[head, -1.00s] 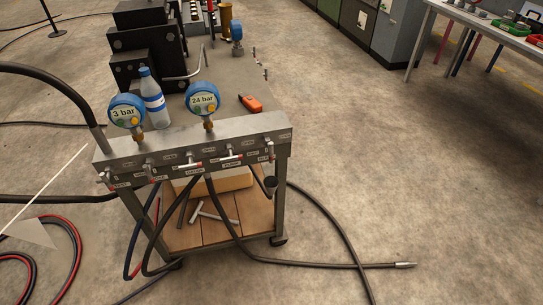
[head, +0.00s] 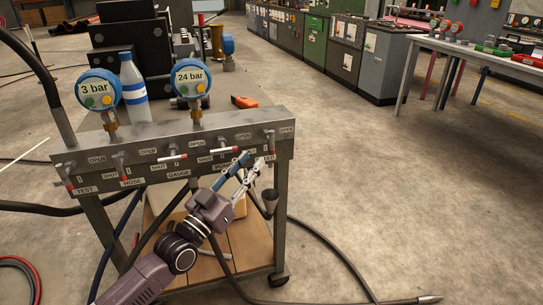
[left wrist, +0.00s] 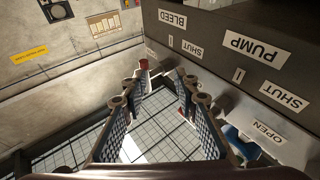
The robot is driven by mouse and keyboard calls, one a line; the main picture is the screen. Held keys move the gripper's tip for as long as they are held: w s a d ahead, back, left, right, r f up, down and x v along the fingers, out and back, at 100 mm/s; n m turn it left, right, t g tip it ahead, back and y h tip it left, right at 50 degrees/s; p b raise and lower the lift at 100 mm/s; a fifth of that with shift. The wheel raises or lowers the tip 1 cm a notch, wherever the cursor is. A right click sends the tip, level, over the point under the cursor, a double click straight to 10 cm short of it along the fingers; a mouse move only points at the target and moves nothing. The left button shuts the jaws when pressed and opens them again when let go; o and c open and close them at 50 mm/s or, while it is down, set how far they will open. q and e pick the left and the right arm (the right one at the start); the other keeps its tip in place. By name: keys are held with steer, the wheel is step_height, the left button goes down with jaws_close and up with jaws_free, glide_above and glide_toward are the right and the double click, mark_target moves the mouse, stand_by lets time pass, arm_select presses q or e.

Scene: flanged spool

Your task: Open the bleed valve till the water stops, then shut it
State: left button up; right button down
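The bleed valve (head: 270,140) is at the right end of the grey manifold (head: 140,145), its small lever hanging down, with an OPEN label to its right. The BLEED label (left wrist: 172,19) reads upside down in the left wrist view. A red lever tip (left wrist: 143,64) shows beyond the fingertips there; I cannot tell whether they touch it. My left gripper (head: 250,168) is open just below and left of the valve, and its parted fingers show in the left wrist view (left wrist: 163,82). A dark funnel (head: 270,199) hangs under the valve. I cannot make out any water. My right gripper is not in view.
Two blue gauges read 3 bar (head: 98,89) and 24 bar (head: 190,78). A bottle (head: 134,90) stands behind the manifold. Several other red-tipped levers line the front. A black hose (head: 335,262) runs over the floor at right, where there is free room.

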mark_target(270, 138)
arm_select(q)
steer(key=shift+m+h, duration=0.4)
steer(key=shift+h, duration=0.3)
steer(key=w+d+r, duration=0.1)
steer(key=d+r, duration=0.1)
steer(key=w+d+r+b, duration=0.1)
steer(key=d+r, duration=0.1)
steer(key=w+d+r, duration=0.2)
steer(key=shift+b, duration=0.35)
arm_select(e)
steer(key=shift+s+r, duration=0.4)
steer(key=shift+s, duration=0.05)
arm_select(q)
steer(key=shift+a, duration=0.1)
steer(key=shift+c, duration=0.3)
jaws_close()
